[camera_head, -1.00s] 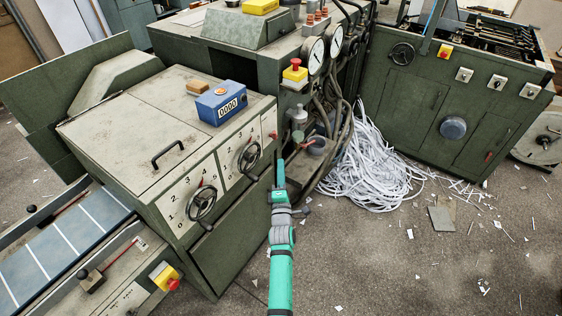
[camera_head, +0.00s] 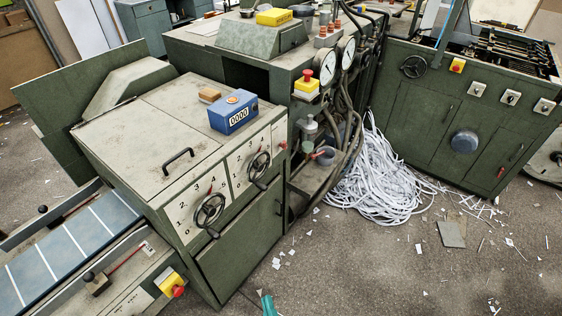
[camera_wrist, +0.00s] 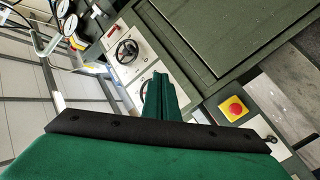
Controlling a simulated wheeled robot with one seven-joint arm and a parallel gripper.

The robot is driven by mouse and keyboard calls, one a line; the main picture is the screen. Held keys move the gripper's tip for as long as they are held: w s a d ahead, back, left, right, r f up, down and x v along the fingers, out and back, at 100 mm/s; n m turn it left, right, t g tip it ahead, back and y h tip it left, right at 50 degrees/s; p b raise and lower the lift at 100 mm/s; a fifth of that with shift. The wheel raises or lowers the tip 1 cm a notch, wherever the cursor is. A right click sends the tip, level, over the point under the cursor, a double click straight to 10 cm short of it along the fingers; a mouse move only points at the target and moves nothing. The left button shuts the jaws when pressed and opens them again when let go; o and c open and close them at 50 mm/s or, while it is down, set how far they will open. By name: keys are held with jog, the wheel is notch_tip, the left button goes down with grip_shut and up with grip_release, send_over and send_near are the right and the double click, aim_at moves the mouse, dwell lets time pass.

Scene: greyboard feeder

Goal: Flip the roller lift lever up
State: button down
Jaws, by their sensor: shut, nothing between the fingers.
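My gripper (camera_wrist: 159,84) is shut and empty in the wrist view, its green fingers together below the front panel of the green machine. In the head view only a small green tip of my arm (camera_head: 266,303) shows at the bottom edge, apart from the machine. A small red handle (camera_head: 281,146) sits at the right end of the panel, beside the right handwheel; it also shows in the wrist view (camera_wrist: 140,32). Black-knobbed levers (camera_head: 88,277) stand by the feed table. No label tells me which is the roller lift lever.
Two handwheels (camera_head: 209,210) stick out of the panel. A yellow box with a red stop button (camera_head: 173,285) juts out at the lower left. Paper strips (camera_head: 380,180) lie heaped on the floor at the right. The floor in front is mostly open.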

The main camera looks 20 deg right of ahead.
jog(key=s+a+r+m+y, duration=0.1)
jog(key=s+a+r+m, duration=0.2)
jog(key=s, duration=0.5)
jog(key=s+a+r+m+g+y, duration=0.1)
jog(key=s+a+r+m, duration=0.3)
jog(key=s+a+r, duration=0.1)
jog(key=s+r, duration=0.1)
jog(key=s, duration=0.1)
jog(key=shift+s+r+g, duration=0.2)
jog(key=shift+s+g, duration=0.1)
jog(key=shift+s, duration=0.05)
jog(key=shift+a, duration=0.1)
